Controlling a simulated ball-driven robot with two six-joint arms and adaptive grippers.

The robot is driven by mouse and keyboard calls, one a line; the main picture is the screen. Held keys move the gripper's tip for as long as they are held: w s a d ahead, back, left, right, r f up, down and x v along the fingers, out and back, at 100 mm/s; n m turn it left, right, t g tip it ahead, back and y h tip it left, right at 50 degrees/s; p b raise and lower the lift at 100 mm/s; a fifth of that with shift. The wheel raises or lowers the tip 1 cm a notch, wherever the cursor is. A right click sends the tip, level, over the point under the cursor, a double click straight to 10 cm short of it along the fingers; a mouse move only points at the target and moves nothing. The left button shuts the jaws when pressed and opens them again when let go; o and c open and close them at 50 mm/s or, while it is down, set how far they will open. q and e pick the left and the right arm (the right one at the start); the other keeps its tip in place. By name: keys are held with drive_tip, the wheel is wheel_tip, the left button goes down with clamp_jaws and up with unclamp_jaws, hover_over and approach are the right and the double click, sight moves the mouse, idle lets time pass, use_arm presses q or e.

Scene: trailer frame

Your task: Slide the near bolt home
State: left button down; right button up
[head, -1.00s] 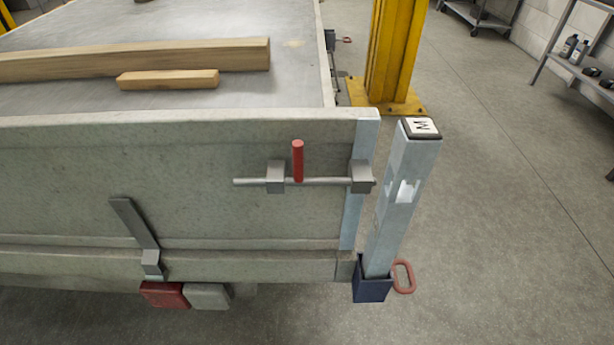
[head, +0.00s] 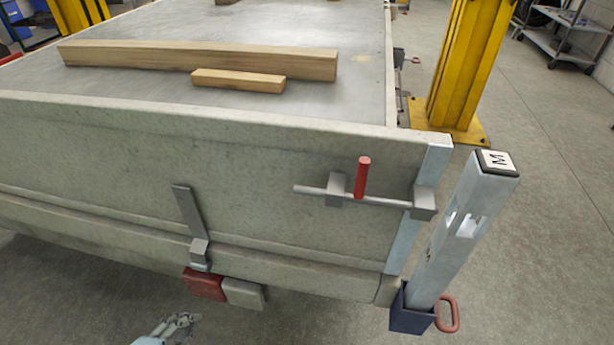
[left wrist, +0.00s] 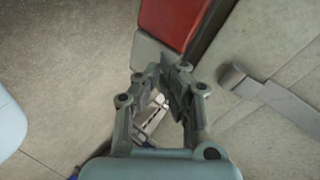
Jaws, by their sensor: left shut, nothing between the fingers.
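The near bolt (head: 385,200) is a thin grey rod with an upright red handle (head: 362,178). It lies across two grey blocks on the trailer's tailboard (head: 150,160), near its right end. The handle stands just right of the left block (head: 337,189); the rod reaches the right block (head: 424,203) at the corner. The corner post (head: 460,235), marked M, stands tilted to the right of the tailboard, in a dark blue socket (head: 410,312). My left gripper (head: 188,322) is low at the bottom edge, well below and left of the bolt, shut and empty; it also shows in the left wrist view (left wrist: 165,75).
A grey latch strap (head: 188,215) hangs on the tailboard above red and grey lamp blocks (head: 205,284). Timber pieces (head: 200,60) lie on the trailer bed. A red pin loop (head: 448,314) sits beside the socket. A yellow column (head: 465,70) stands behind. Floor right of the post is clear.

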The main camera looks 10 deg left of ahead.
sight(359, 181)
use_arm(q)
drive_tip(key=w+d+r+m+t+h, duration=0.1)
drive_tip(key=w+r+m+h, duration=0.1)
drive_tip(key=r, duration=0.4)
drive_tip(key=w+d+r+m+t+h, duration=0.1)
drive_tip(key=w+d+r+m+h, duration=0.1)
drive_tip(key=r+m, duration=0.4)
drive_tip(key=w+d+r+m+t+h, duration=0.1)
drive_tip(key=w+d+r+m+h, duration=0.1)
drive_tip(key=w+r+m+h, duration=0.2)
drive_tip(key=shift+w+d+r+m, duration=0.2)
drive_tip(key=shift+w+r+m, duration=0.55)
drive_tip(key=shift+r, duration=0.3)
drive_tip(key=s+d+r+m+g+h+b, duration=0.1)
drive_tip(key=d+r+m+g+h, duration=0.2)
drive_tip(key=r+m, duration=0.6)
drive_tip(key=s+d+r+m+g+h, duration=0.2)
drive_tip(key=r+m+g, duration=0.6)
drive_tip(key=m, duration=0.5)
drive_tip(key=d+r+h, duration=0.1)
drive_tip(key=h, duration=0.1)
drive_tip(key=shift+d+h+b, duration=0.15)
drive_tip(key=shift+h+b, duration=0.25)
drive_tip(key=shift+m, duration=0.25)
